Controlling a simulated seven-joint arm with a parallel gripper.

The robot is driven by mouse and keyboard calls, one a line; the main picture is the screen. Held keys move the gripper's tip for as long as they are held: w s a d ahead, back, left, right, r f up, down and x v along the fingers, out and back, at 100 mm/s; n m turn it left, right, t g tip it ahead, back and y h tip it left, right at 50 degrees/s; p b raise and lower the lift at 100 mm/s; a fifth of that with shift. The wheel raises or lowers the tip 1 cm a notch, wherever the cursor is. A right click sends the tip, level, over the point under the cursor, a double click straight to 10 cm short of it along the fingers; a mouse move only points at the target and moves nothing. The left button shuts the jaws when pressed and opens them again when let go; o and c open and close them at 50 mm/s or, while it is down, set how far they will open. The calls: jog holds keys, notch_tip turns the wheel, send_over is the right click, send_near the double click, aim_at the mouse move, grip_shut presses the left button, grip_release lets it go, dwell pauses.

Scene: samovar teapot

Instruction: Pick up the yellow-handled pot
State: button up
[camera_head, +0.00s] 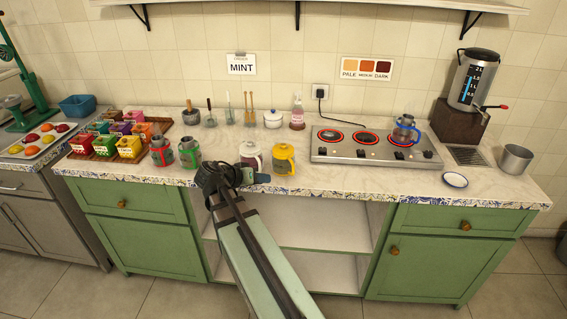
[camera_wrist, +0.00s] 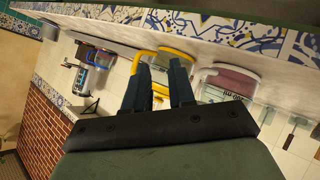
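The yellow-handled pot (camera_head: 283,160) stands on the counter near its front edge, left of the stove. In the wrist view its yellow parts (camera_wrist: 177,54) show behind and between my fingers. My gripper (camera_head: 264,178) is in front of the counter, just below and left of the pot in the head view. In the wrist view my gripper (camera_wrist: 160,66) has its two fingers apart with a gap between them. It appears empty, and the pot looks beyond the fingertips. I cannot tell the exact distance to the handle.
A stove (camera_head: 375,150) with a blue-handled kettle (camera_head: 406,130) is to the right. Red-handled (camera_head: 161,152) and green-handled (camera_head: 189,153) pots stand left. Counter is clear between the yellow pot and stove.

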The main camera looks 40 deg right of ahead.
aim_at(284, 160)
jog(key=d+m, duration=0.2)
jog(key=d, duration=0.2)
jog(key=s+d+f+m+h, duration=0.1)
jog(key=d+m, duration=0.2)
jog(key=d, duration=0.2)
jog(key=d+f+m+g, duration=0.1)
jog(key=d+m, duration=0.2)
jog(key=d, duration=0.2)
jog(key=shift+s+d+f+h, duration=0.2)
jog(key=shift+s+h, duration=0.1)
jog(key=shift+h, duration=0.1)
jog(key=shift+c, duration=0.3)
grip_shut()
dwell(0.3)
